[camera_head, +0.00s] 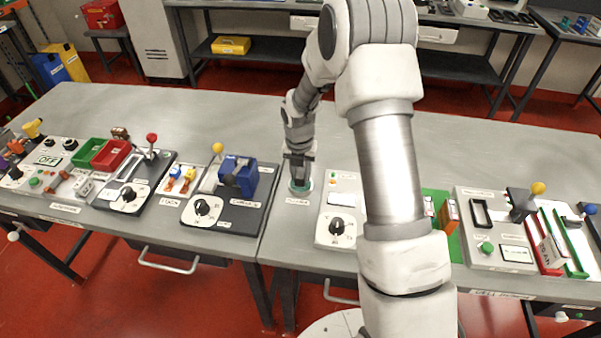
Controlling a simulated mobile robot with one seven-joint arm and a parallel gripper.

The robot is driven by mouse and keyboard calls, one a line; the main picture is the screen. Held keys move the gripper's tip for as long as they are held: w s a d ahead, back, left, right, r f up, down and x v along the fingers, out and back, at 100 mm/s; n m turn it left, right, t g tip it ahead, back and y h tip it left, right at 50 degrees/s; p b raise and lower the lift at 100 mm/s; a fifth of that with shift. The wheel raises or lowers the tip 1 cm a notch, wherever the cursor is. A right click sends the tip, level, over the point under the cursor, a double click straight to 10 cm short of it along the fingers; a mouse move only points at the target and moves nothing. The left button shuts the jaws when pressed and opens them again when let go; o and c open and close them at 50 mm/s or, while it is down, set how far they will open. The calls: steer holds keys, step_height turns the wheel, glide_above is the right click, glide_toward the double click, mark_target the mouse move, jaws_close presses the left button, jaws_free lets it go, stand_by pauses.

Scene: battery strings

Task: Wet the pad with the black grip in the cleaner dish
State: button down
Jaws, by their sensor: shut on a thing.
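My gripper (299,160) points down over the small round teal cleaner dish (291,188) near the front edge of the table, left of my arm. It is shut on a dark thing, which I take to be the black grip of the pad. The held thing is small and mostly hidden by the fingers. Its lower end is at the dish, but I cannot tell whether the pad touches the liquid.
Left of the dish is a dark panel with a blue block (238,176) and a black knob. Right of it is a white panel with a dial (336,227), partly behind my arm. Green and red bins (110,155) stand farther left. The table behind the dish is clear.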

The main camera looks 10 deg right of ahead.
mark_target(302, 176)
steer(key=shift+r+p, duration=2.1)
steer(key=shift+r, duration=1.15)
steer(key=m, duration=0.2)
steer(key=s+m, duration=0.1)
steer(key=m, duration=0.1)
steer(key=shift+s+r, duration=0.15)
steer(key=shift+s, duration=0.05)
steer(key=s+r+m+g, duration=0.1)
steer(key=s+m, duration=0.3)
steer(key=m, duration=0.9)
steer(key=s+r+m+g, duration=0.1)
steer(key=s+m, duration=0.4)
steer(key=m, duration=0.9)
steer(key=shift+r+m+g+y, duration=0.3)
